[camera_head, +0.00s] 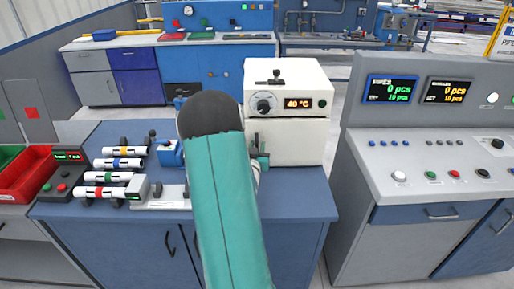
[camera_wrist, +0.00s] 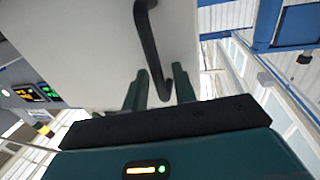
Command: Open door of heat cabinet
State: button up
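The white heat cabinet (camera_head: 307,144) stands on the blue bench in the head view, with a dial and a display reading 40 °C on its upper part. My arm hides its left side. In the wrist view, the pale cabinet door (camera_wrist: 90,45) fills the upper left and carries a black bar handle (camera_wrist: 148,40). My gripper (camera_wrist: 160,72) has its two green fingers apart, one on each side of the handle's end. I cannot tell whether either finger touches it. In the head view, a small part of my gripper (camera_head: 260,155) shows beside the cabinet front. The door looks shut.
A rack of striped pipes (camera_head: 117,163) and a red bin (camera_head: 25,172) are left of my arm on the benches. A grey control console (camera_head: 425,160) with two displays stands close on the right. A narrow floor gap separates bench and console.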

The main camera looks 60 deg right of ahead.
jog(key=shift+c, duration=0.5)
grip_shut()
jog(key=shift+s, duration=0.15)
